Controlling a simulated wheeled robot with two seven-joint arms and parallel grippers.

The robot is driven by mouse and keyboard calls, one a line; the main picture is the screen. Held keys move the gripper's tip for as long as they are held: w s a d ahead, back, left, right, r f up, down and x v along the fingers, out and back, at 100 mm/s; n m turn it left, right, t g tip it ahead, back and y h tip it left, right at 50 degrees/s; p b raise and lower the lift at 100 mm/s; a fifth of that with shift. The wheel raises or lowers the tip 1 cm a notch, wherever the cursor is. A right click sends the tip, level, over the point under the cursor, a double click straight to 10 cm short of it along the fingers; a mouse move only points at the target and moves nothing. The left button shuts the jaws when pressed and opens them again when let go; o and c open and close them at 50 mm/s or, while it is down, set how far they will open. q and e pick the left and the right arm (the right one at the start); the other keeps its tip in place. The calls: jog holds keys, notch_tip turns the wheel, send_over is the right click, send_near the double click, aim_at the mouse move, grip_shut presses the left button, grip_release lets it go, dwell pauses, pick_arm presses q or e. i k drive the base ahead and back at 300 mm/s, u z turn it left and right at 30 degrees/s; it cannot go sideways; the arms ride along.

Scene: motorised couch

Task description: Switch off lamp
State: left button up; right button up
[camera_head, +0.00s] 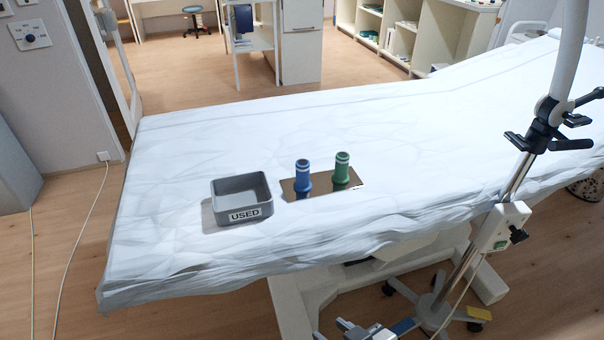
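A lamp stand rises at the right, with a white upper arm (571,50), a black clamp with handles (541,135) and a metal pole (520,172). A white control box (502,226) with a dark knob (518,235) is fixed on the pole. The lamp's head is out of view above. Bright light falls on the couch sheet. My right gripper (362,331) shows only in part at the bottom edge, below and left of the control box and apart from it. Its finger opening is too cut off to judge. My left gripper is not in view.
The white-sheeted couch (160,150) fills the middle. On it stand a grey tray labelled USED (242,210) and blue (302,175) and green (341,168) bottles on a brown mat. The wheeled stand base (433,308) with a yellow pedal (478,313) is on the floor. A wall dial (30,37) is far left.

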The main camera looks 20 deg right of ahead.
aim_at(502, 243)
jog(key=z, duration=0.95)
jog(key=k, duration=0.55)
jog(key=u, duration=0.05)
jog(key=i, duration=1)
